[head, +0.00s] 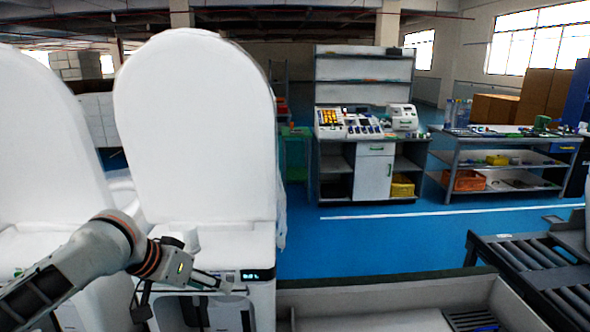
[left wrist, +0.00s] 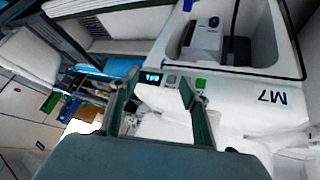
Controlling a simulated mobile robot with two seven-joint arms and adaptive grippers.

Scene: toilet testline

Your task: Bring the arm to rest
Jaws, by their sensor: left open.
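My left arm comes in from the lower left in the head view. Its gripper (head: 222,284) is in front of the base of a white toilet (head: 200,130) whose lid stands up. In the left wrist view the two fingers of the gripper (left wrist: 155,95) are apart with nothing held between them. A small lit display (head: 257,275) is on the toilet's front, right of the gripper; it also shows between the fingers in the left wrist view (left wrist: 152,77). My right gripper is not in view.
A second white toilet (head: 40,150) stands at the left. A low-walled bin (head: 370,300) is at the lower right, beside a roller conveyor (head: 535,265). Shelved workbenches (head: 372,150) stand farther back. The blue floor (head: 390,245) between is clear.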

